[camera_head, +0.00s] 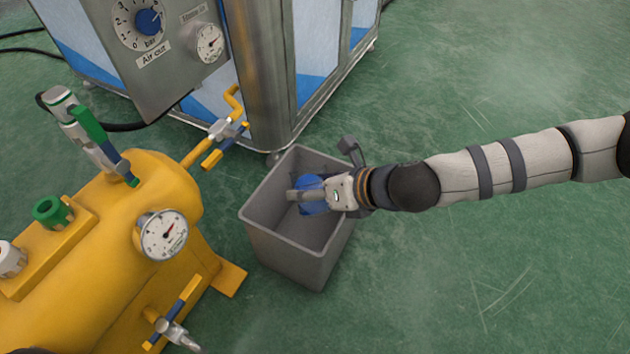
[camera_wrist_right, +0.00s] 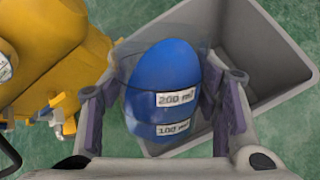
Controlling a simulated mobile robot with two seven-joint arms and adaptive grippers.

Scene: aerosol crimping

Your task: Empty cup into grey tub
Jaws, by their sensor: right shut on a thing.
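A clear cup (camera_wrist_right: 165,95) holds blue liquid and carries white labels reading 200 ml and 100 ml. My right gripper (camera_wrist_right: 173,82) is shut on it, with a finger on either side. In the head view the blue of the cup (camera_head: 311,182) shows around my right gripper (camera_head: 308,194), over the opening of the grey tub (camera_head: 285,255). The tub also shows behind the cup in the right wrist view (camera_wrist_right: 240,40). No liquid is visible in the part of the tub that shows. The cup's exact tilt is hard to tell. My left gripper is out of view.
A yellow tank (camera_head: 165,180) with a gauge (camera_head: 163,234), valves and a green fitting stands close left of the tub. A metal-framed machine (camera_head: 265,80) with dials stands behind it. Green floor is free to the right, below my right arm.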

